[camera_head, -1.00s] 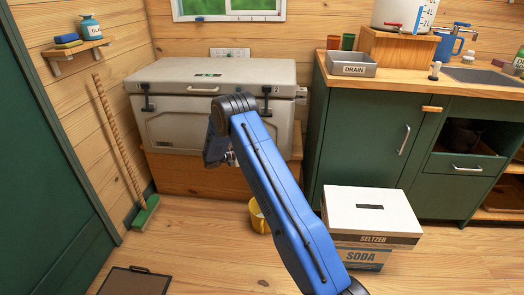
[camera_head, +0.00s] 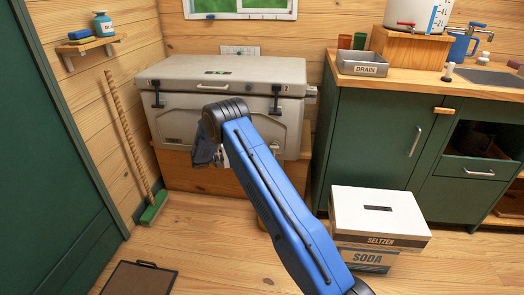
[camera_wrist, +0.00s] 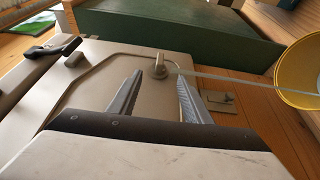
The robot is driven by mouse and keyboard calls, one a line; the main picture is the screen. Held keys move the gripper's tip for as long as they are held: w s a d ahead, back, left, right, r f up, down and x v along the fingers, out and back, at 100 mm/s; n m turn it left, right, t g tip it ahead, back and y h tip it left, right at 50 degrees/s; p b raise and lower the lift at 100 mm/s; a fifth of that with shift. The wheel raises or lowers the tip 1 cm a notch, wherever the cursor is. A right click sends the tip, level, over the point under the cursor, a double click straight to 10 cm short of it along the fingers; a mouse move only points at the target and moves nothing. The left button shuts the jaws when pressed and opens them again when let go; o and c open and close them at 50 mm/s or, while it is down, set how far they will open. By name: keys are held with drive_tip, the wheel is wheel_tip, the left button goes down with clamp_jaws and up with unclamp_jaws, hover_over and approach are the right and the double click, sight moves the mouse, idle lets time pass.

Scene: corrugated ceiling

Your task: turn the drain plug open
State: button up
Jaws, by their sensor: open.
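The cooler front also fills much of the wrist view (camera_wrist: 85,85). My gripper (camera_wrist: 158,77) is open, with one finger on each side of the plug in the picture. The plug shows just past the fingertips, and I cannot tell whether they touch it. A thin pale strand, like water, runs from the plug towards the yellow bucket (camera_wrist: 300,75).
The cooler stands on a wooden platform (camera_head: 195,175). A seltzer and soda box (camera_head: 378,215) stands on the floor to the right, before the green cabinet (camera_head: 375,135). A broom (camera_head: 130,150) leans at the left wall. A dark-framed board (camera_head: 138,280) lies on the floor.

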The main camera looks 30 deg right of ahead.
drive_tip(key=v, duration=0.7)
drive_tip(key=shift+a, duration=0.35)
drive_tip(key=s+d+r+y, duration=0.2)
drive_tip(key=s+r+y, duration=0.3)
drive_tip(key=s+r, duration=0.7)
drive_tip(key=s+d+r+y, duration=0.3)
drive_tip(key=s+r+y, duration=0.1)
drive_tip(key=s+r, duration=0.85)
drive_tip(key=s+a+t+y, duration=0.3)
drive_tip(key=s, duration=0.8)
drive_tip(key=s+a+n+t+y, duration=0.1)
drive_tip(key=s+a+t+y, duration=0.1)
drive_tip(key=s, duration=0.9)
drive_tip(key=s+a+n+t+y, duration=0.1)
drive_tip(key=s+a+t+y, duration=0.2)
drive_tip(key=s, duration=0.8)
drive_tip(key=shift+s+a+t+y, duration=0.3)
drive_tip(key=shift+s+a+y, duration=0.1)
drive_tip(key=shift+a, duration=0.35)
